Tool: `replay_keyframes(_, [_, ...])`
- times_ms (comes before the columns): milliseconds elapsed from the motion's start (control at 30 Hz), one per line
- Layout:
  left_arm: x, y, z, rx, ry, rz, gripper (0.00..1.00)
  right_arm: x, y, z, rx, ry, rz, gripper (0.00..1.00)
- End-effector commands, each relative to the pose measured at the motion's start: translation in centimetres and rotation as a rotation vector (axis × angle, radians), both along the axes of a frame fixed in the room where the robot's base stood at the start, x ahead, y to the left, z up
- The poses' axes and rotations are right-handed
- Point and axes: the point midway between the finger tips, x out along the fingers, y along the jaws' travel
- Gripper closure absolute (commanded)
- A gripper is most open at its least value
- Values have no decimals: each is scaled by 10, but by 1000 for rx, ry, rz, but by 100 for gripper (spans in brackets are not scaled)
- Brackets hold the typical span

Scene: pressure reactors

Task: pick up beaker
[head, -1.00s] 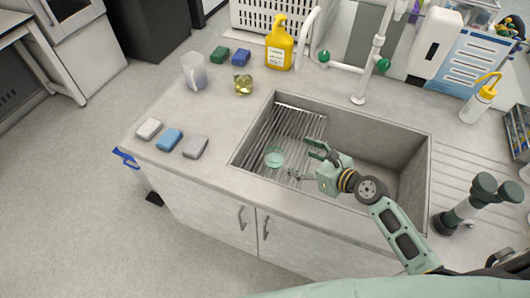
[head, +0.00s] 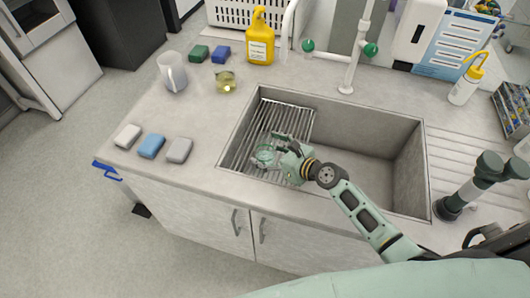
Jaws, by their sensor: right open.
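A small clear greenish glass beaker (head: 264,156) stands on the metal rack (head: 291,119) in the left part of the sink. My right gripper (head: 268,149) is open and reaches into the sink from the right, with its fingers at the beaker. One finger shows at the beaker's far side; the near finger is hard to make out against the glass and rack. I cannot tell whether the fingers touch the beaker. My left gripper is not in view.
The sink walls (head: 226,151) surround the gripper. Three sponges (head: 151,146) lie on the counter to the left. The faucet (head: 350,62) rises behind the sink.

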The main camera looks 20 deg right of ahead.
Motion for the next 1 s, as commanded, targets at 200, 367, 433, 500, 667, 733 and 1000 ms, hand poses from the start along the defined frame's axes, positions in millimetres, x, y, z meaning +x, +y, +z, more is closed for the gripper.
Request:
replay_keyframes(200, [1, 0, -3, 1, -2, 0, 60, 14, 7, -7, -1, 0, -2, 26])
replay_keyframes(367, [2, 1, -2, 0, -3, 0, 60, 13, 7, -7, 0, 0, -1, 26])
replay_keyframes(433, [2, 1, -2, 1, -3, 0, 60, 13, 7, -7, 0, 0, -1, 30])
replay_keyframes(500, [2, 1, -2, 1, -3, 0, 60, 13, 7, -7, 0, 0, -1, 36])
replay_keyframes(667, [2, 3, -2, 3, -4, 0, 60, 13, 7, -7, 0, 0, -1, 50])
replay_keyframes(733, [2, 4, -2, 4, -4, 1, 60, 13, 7, -7, 0, 0, -1, 57])
replay_keyframes(1000, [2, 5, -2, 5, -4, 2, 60, 13, 7, -6, -1, -2, -1, 79])
